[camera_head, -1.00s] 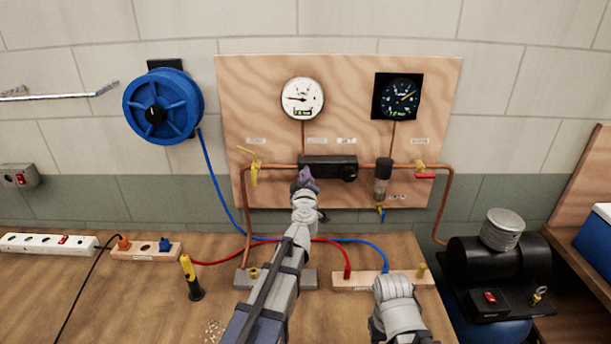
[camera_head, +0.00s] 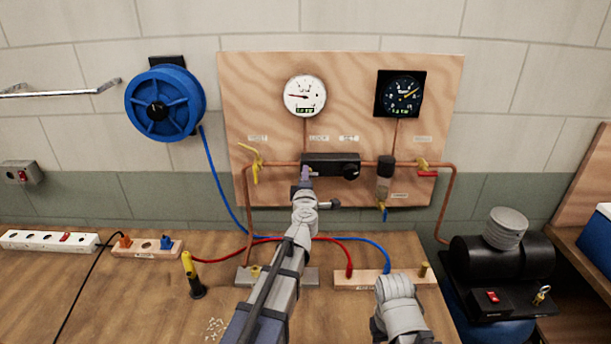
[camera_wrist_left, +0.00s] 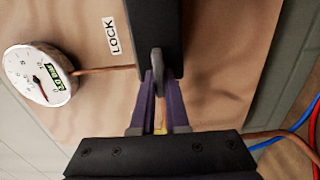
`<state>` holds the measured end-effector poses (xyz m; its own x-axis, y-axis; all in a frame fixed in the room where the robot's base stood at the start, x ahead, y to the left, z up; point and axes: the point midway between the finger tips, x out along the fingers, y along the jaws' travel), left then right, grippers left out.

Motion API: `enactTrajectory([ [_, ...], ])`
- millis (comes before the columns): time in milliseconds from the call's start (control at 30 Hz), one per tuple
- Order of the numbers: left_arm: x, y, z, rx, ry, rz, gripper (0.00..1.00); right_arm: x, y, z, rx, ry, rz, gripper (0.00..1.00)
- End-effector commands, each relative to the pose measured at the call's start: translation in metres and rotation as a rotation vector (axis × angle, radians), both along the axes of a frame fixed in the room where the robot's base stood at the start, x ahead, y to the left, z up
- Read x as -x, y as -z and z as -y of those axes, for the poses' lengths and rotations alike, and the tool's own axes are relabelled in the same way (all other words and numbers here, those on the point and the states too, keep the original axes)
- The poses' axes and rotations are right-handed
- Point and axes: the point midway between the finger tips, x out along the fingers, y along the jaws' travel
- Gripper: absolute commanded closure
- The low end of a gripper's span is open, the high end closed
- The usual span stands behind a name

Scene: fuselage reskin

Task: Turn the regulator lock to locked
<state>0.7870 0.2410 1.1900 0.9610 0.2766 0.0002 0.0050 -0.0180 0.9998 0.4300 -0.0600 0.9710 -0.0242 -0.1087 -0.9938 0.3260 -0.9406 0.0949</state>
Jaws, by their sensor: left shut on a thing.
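The regulator (camera_head: 345,165) is a black block on the copper pipe in the middle of the plywood board, with a round black knob (camera_head: 351,172) at its right. My left gripper (camera_head: 305,175) is at the left part of its front. In the left wrist view, its purple fingers (camera_wrist_left: 159,96) are shut on a small grey lever (camera_wrist_left: 156,62), the lock, at the side of the black block (camera_wrist_left: 154,25). A LOCK label (camera_wrist_left: 112,36) is beside the block. The fingers hide the lever in the head view. My right gripper is not visible; only a right arm part shows.
A white gauge (camera_head: 305,96) and a dark gauge (camera_head: 399,94) are above the regulator. A yellow valve handle (camera_head: 255,165) is left of it; a filter bowl (camera_head: 384,185) and a red-handled valve (camera_head: 427,173) are right. Red and blue hoses cross the bench below.

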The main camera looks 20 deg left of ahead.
Motion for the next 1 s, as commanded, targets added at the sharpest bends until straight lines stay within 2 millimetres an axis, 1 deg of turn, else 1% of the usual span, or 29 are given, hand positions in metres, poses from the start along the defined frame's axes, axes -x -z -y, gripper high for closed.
enactTrajectory([
  [200, 0.0011, 0.0010, 0.0008, 0.031, 0.002, 0.009, 1.00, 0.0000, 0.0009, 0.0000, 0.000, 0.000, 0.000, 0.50],
  [600, 0.0012, 0.0011, 0.0009, 0.036, 0.002, 0.009, 1.00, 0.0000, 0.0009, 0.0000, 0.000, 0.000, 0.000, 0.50],
  [633, 0.0012, 0.0011, 0.0009, 0.036, 0.002, 0.009, 0.85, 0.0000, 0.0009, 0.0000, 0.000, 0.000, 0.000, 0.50],
  [800, 0.0008, 0.0009, 0.0006, 0.035, 0.001, 0.010, 0.66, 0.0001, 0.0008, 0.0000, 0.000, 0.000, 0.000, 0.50],
  [900, 0.0006, 0.0007, 0.0005, 0.034, 0.001, 0.010, 0.57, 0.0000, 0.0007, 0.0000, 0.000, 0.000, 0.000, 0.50],
  [1000, 0.0004, 0.0006, 0.0003, 0.034, 0.001, 0.010, 0.57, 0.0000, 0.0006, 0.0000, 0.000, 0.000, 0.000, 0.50],
])
